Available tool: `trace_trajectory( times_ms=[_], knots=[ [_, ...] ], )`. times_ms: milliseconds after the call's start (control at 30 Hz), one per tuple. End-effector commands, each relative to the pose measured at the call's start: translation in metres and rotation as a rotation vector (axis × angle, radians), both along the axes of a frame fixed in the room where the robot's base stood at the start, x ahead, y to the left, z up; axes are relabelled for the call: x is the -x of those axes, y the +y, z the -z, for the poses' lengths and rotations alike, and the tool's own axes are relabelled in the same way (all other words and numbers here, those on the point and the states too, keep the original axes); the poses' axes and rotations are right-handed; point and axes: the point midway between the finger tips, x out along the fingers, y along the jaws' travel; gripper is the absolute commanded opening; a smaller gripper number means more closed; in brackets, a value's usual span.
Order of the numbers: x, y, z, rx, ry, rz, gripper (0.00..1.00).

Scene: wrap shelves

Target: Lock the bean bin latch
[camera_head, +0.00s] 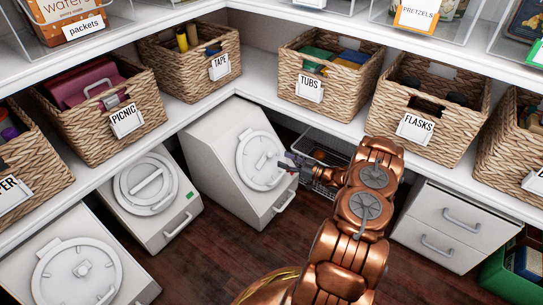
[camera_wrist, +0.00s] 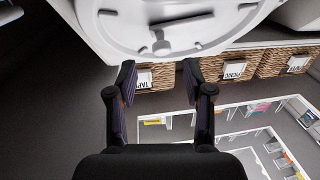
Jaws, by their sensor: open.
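A white bin (camera_head: 215,160) with a sloped front and a round lid (camera_head: 258,160) stands under the shelf corner. No label naming it as the bean bin is readable. The lid also shows at the top of the wrist view (camera_wrist: 120,37), with a pale lever-like latch (camera_wrist: 185,42) on it. The latch is too small in the head view to judge its position. My gripper (camera_wrist: 157,72) is open and empty, its fingers apart, short of the latch. In the head view my gripper (camera_head: 292,161) is at the lid's right edge; whether it touches is unclear.
Two other white bins with round lids stand to the left (camera_head: 150,190) (camera_head: 75,270). A wire basket (camera_head: 325,150) is behind my arm. White drawers (camera_head: 450,225) stand right. Labelled wicker baskets, such as TUBS (camera_head: 340,105), line the shelf above. Dark floor (camera_head: 225,255) is clear in front.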

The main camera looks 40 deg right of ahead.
Motion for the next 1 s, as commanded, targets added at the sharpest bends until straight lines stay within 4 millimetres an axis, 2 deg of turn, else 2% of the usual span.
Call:
trace_trajectory(
  times_ms=[100, 333, 500, 767, 1000],
  knots=[
    [-0.018, 0.011, 0.003, 0.000, 0.000, -0.007, 0.51],
    [-0.044, 0.023, 0.002, -0.001, 0.000, -0.005, 0.51],
    [-0.052, 0.025, 0.001, -0.001, 0.000, -0.001, 0.51],
    [-0.053, 0.024, 0.001, 0.000, 0.001, 0.001, 0.51],
    [-0.053, 0.024, 0.001, 0.000, 0.001, 0.001, 0.28]
  ],
)
